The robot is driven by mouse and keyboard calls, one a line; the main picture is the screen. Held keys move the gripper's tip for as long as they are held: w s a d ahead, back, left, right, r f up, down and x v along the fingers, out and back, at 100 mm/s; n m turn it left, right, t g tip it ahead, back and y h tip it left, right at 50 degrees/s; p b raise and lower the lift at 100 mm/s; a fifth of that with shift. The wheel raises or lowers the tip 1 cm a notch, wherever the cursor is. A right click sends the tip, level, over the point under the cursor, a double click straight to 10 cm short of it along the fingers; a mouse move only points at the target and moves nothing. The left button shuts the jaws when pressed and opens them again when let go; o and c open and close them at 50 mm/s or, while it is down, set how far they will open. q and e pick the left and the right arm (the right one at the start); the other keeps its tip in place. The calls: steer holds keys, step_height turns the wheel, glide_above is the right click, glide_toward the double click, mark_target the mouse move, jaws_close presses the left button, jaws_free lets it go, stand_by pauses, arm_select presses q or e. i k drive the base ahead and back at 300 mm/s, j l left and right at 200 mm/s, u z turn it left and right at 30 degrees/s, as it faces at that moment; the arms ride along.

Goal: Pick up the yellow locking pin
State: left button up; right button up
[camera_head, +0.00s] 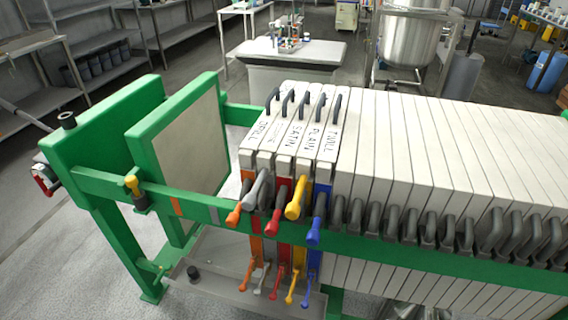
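A small yellow-topped pin (133,184), which looks like the locking pin, stands in a dark holder on the near green rail (105,186), at the left of the head view. Its lower part is hidden in the holder. A separate yellow handle (296,206) sits in a row of coloured handles further right on the same frame. Neither of my grippers shows in this view, and nothing touches the pin.
Labelled white plates (300,130) with black grips fill the green press frame to the right. Orange (236,215), red (275,220) and blue (315,230) handles stick out from its near side. Bare floor lies at lower left.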

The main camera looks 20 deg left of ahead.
mark_target(131, 181)
steer(key=j+z, duration=0.15)
steer(key=j, duration=0.4)
steer(key=j+z, duration=0.15)
steer(key=j, duration=0.35)
steer(key=j+z, duration=0.2)
steer(key=j, duration=0.35)
steer(key=j+z, duration=0.15)
steer(key=j, duration=0.4)
steer(key=k+j+z, duration=0.15)
steer(key=j, duration=0.35)
steer(key=k+j+z, duration=0.15)
steer(key=j, duration=0.35)
